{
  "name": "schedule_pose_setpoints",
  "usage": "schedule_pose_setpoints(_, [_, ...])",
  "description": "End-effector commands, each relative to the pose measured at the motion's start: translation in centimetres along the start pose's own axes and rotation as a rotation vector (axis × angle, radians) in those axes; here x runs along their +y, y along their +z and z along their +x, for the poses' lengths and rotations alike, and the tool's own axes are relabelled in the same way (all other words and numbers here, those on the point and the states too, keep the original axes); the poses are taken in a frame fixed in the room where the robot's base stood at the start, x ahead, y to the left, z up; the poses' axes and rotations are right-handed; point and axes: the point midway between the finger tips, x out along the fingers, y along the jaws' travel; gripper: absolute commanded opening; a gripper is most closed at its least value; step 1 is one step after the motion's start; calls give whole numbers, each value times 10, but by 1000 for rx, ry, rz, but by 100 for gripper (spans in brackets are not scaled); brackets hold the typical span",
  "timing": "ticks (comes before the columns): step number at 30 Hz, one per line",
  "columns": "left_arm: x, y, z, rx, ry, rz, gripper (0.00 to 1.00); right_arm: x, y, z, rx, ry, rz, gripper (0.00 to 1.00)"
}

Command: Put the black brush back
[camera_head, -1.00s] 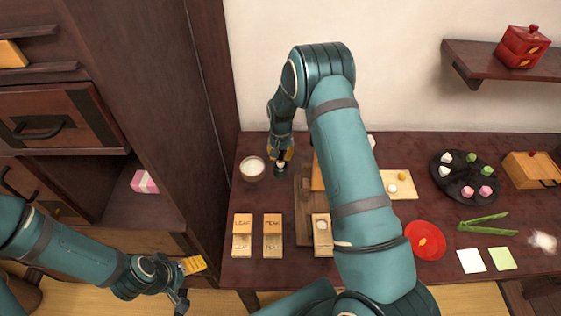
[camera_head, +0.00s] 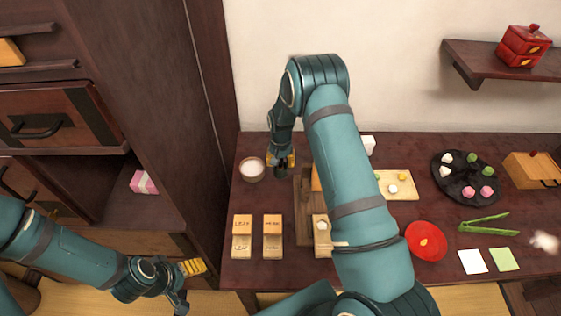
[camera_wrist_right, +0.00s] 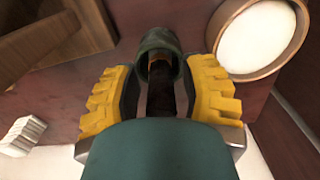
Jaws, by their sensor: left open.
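In the right wrist view, a slim black brush (camera_wrist_right: 160,97) stands lengthwise between the yellow-padded fingers of my right gripper. Its far end, with a brown band, lies inside or in front of a dark green cup-like ring (camera_wrist_right: 160,42). I cannot tell whether the fingers press on the brush. In the head view, my right gripper (camera_head: 283,162) points down just right of the small white-filled bowl (camera_head: 252,169), near the table's left end; the brush is hardly visible there. My left gripper (camera_head: 186,283) is open and empty, low at the left, off the table.
Several labelled wooden blocks (camera_head: 272,243) stand in front of my right gripper. A wooden tray (camera_head: 305,240) is close on its right, partly behind my arm. A dark cabinet (camera_head: 190,120) borders the table's left. A red plate (camera_head: 426,255) and black plate (camera_head: 440,170) lie further right.

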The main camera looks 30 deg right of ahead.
Motion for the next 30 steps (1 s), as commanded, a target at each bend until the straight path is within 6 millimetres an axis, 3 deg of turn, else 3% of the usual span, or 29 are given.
schedule_pose_setpoints(7, [2,-2,-4,5,0,-1,78,0,-1,-18,2,-1,0,42])
schedule_pose_setpoints(21, [4,-6,-12,13,-1,-4,78,0,-1,-107,2,-1,1,42])
schedule_pose_setpoints(30, [5,-6,-13,14,-1,-4,78,0,1,-123,-1,-1,-1,42])
